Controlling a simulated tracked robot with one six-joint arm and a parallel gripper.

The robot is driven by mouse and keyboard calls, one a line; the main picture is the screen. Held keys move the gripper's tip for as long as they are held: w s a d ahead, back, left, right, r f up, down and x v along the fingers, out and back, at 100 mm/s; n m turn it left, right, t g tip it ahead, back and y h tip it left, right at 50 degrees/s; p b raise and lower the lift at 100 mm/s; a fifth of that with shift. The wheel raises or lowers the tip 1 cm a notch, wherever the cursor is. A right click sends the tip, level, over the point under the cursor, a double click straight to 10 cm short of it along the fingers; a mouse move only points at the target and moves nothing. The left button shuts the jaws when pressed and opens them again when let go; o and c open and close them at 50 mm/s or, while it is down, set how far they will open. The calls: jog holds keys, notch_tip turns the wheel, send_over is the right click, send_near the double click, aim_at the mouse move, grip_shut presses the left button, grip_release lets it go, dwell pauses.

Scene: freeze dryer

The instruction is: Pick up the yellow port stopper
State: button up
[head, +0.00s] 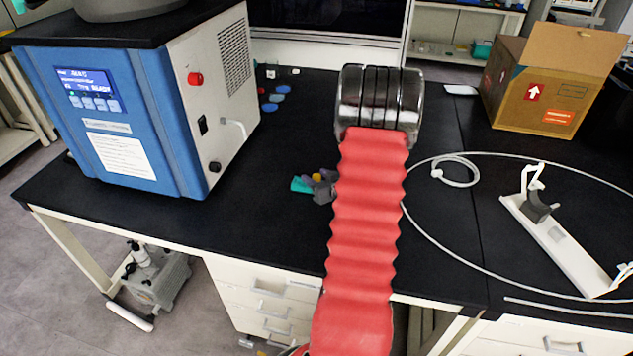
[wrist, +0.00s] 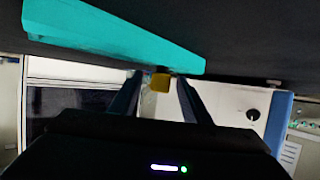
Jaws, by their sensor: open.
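The yellow port stopper (head: 317,178) is a small spot on the black bench, just left of my red-sleeved arm in the head view. In the wrist view, which looks upside down, the stopper (wrist: 160,83) shows as a small yellow block between my fingers. My gripper (wrist: 158,77) is open, one finger on each side of the stopper. I cannot tell whether either finger touches it. In the head view my arm hides most of the gripper.
A teal piece (head: 301,185) lies right beside the stopper and fills the upper wrist view (wrist: 105,35). The blue freeze dryer (head: 120,120) stands left. Several blue discs (head: 270,107) lie behind. A cardboard box (head: 540,90) and a white hose (head: 440,252) are right.

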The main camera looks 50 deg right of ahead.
aim_at(317, 175)
jog(key=shift+c, duration=0.6)
grip_shut()
jog(key=shift+r, duration=5)
